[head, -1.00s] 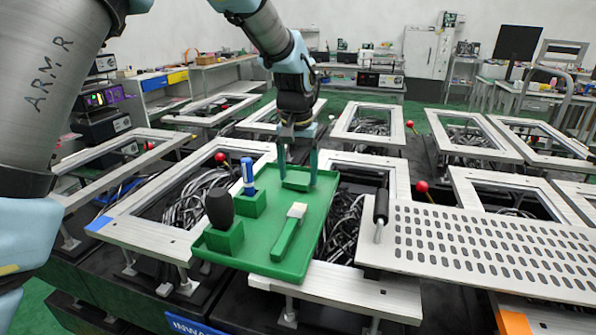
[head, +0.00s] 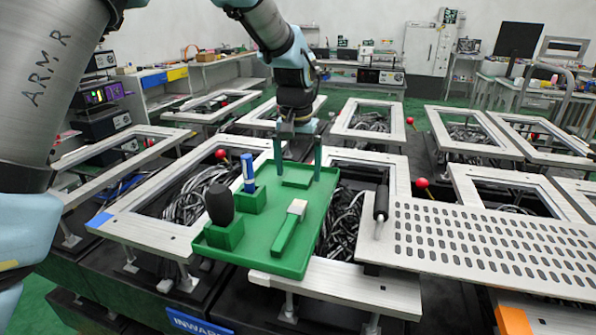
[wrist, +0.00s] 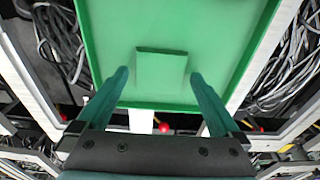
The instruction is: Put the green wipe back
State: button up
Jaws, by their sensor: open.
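The green wipe (head: 297,183) is a small flat green pad at the far end of the green tray (head: 262,255). It also shows in the wrist view (wrist: 162,70), lying near the tray's edge, with much the same colour as the tray. My gripper (head: 298,175) is open and empty. Its two fingers stand on either side of the wipe and a little above it, apart from it. In the wrist view the fingers (wrist: 159,76) frame the wipe with a gap on each side.
The tray also holds a dark-handled tool (head: 220,205), a blue marker (head: 249,175) in a green holder, and a green tool with a pale head (head: 290,228). Red-knobbed levers (head: 221,155) and a perforated plate (head: 480,245) stand nearby. Open frames with cables surround the tray.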

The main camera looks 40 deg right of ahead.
aim_at(296, 180)
notch_tip(296, 180, up, 11)
jog(key=b, duration=0.2)
jog(key=w+a+f+n, duration=0.1)
jog(key=w+a+f, duration=0.1)
jog(key=a, duration=0.6)
jog(key=w+a+f+n, duration=0.2)
jog(key=w+a, duration=0.3)
jog(key=a, duration=0.3)
jog(key=w+a+f+n, duration=0.2)
jog(key=w+a, duration=0.2)
jog(key=a, duration=0.5)
jog(key=shift+w+f, duration=0.2)
jog(key=a+f, duration=0.1)
jog(key=a, duration=0.3)
jog(key=a+f+n, duration=0.1)
jog(key=a, duration=0.3)
jog(key=s+a+f+n, duration=0.1)
jog(key=a, duration=0.3)
jog(key=shift+a+f+t, duration=0.1)
jog(key=shift+f+t, duration=0.05)
jog(key=shift+t, duration=0.15)
jog(key=s+a+f+n, duration=0.3)
jog(key=s+a, duration=0.3)
jog(key=a, duration=0.5)
jog(key=shift+a+f+y, duration=0.25)
jog(key=shift+f+y, duration=0.05)
jog(key=shift+f, duration=0.05)
